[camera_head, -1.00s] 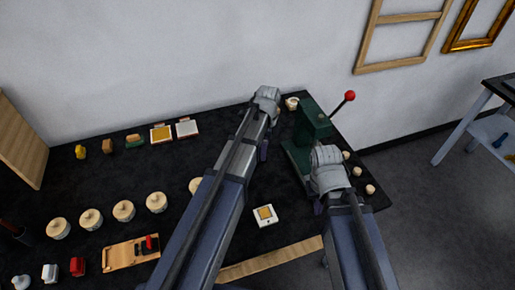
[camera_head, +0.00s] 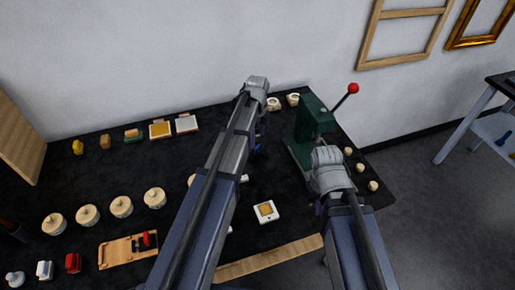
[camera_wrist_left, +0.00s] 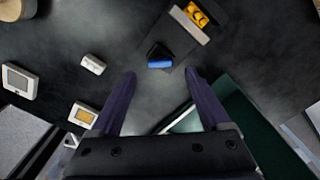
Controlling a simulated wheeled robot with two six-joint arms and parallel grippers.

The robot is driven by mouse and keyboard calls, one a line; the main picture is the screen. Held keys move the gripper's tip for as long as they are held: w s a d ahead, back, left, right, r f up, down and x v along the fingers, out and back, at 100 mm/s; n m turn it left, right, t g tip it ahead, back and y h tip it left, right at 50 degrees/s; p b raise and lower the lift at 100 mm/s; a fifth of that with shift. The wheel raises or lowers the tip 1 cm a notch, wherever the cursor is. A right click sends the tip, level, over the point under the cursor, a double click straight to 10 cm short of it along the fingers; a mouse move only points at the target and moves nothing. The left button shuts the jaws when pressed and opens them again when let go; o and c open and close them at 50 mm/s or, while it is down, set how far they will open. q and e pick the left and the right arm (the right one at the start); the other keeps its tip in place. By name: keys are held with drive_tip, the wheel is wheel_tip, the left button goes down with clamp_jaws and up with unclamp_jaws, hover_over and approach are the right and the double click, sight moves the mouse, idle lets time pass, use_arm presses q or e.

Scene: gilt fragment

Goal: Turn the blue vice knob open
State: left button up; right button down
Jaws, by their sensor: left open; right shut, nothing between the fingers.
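A small blue part (camera_wrist_left: 159,64) with a dark body shows in the left wrist view, and I take it for the blue vice knob. Beside it a pale bar and a dark plate hold a yellow piece (camera_wrist_left: 196,15). My left gripper (camera_wrist_left: 160,77) is open, its two dark fingers apart on either side below the blue part, not closed on it. In the head view its fingers are hidden behind my left arm, and a bit of blue (camera_head: 258,148) shows beside that arm. My right gripper (camera_head: 318,208) is shut and empty, mostly hidden by its own wrist, near the green press.
The green press (camera_head: 312,118) with a red-knobbed lever stands at the back right. A white tile with a gold square (camera_head: 265,211) lies between my arms. Several round lidded pots (camera_head: 121,207) and small blocks fill the left of the black table. A wooden strip (camera_head: 270,259) lies in front.

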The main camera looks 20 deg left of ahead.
sight(258, 146)
use_arm(q)
wheel_tip(258, 146, down, 5)
drive_tip(key=b, duration=0.3)
drive_tip(key=shift+r+b, duration=0.1)
drive_tip(key=shift+b, duration=0.3)
use_arm(e)
wheel_tip(258, 146, down, 5)
drive_tip(key=shift+r, duration=0.1)
drive_tip(key=shift+r, duration=0.1)
use_arm(q)
clamp_jaws()
